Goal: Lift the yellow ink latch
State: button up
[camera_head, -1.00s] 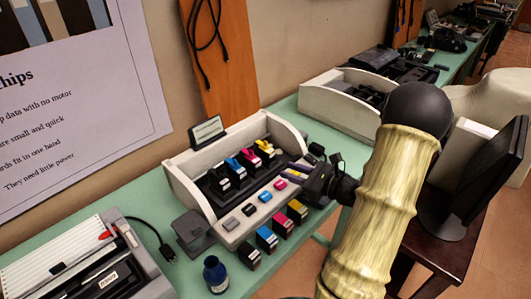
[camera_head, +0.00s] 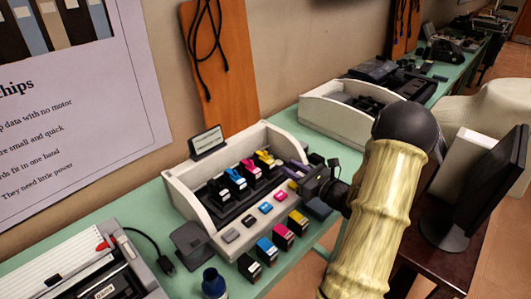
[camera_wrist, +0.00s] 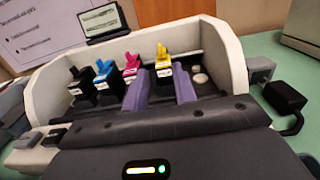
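The yellow ink latch (camera_head: 265,156) tops a black cartridge at the right end of a row in the white-walled printer tray (camera_head: 184,194). In the wrist view the yellow latch (camera_wrist: 162,50) stands upright, with its cartridge body below. My gripper (camera_head: 294,170) is over the tray's right side. Its two purple fingers are apart and empty in the wrist view (camera_wrist: 161,80). The yellow cartridge shows in the gap between them, farther off, and no contact is visible. The lower part of the cartridge is hard to see.
Black, cyan (camera_wrist: 103,72) and magenta (camera_wrist: 130,64) latches stand left of the yellow one. Coloured buttons and several loose cartridges (camera_head: 266,248) line the tray's front. A dark bottle (camera_head: 214,283) stands front left. A sign (camera_wrist: 112,22) sits on the back wall.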

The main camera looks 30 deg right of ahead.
aim_at(266, 152)
jog(key=x, duration=1.1)
jog(key=shift+w+a+f+p, duration=0.1)
jog(key=shift+w+p, duration=0.2)
grip_shut()
